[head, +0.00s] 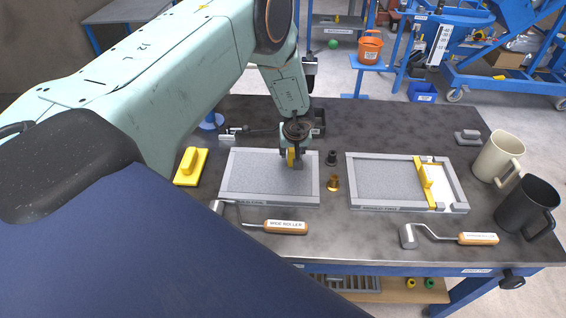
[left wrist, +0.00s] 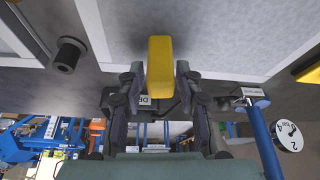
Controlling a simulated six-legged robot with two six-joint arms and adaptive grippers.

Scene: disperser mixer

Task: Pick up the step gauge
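A small upright yellow block (head: 291,157), perhaps the step gauge, stands over the grey bed of the left tray (head: 270,199). In the left wrist view, the yellow block (left wrist: 160,75) lies between the fingers of my left gripper (left wrist: 160,85). The fingers are apart, with a narrow gap visible on each side of the block. In the head view, my left gripper (head: 293,152) points down over the tray and partly hides the block. No label on the block is readable. My right gripper is not in view.
A yellow float (head: 190,167) lies left of the tray. Right of it stand two small weights (head: 331,158) and a second tray (head: 368,208) with a yellow bar (head: 424,176). Two rollers (head: 285,227) lie in front. Mugs (head: 497,157) stand at right.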

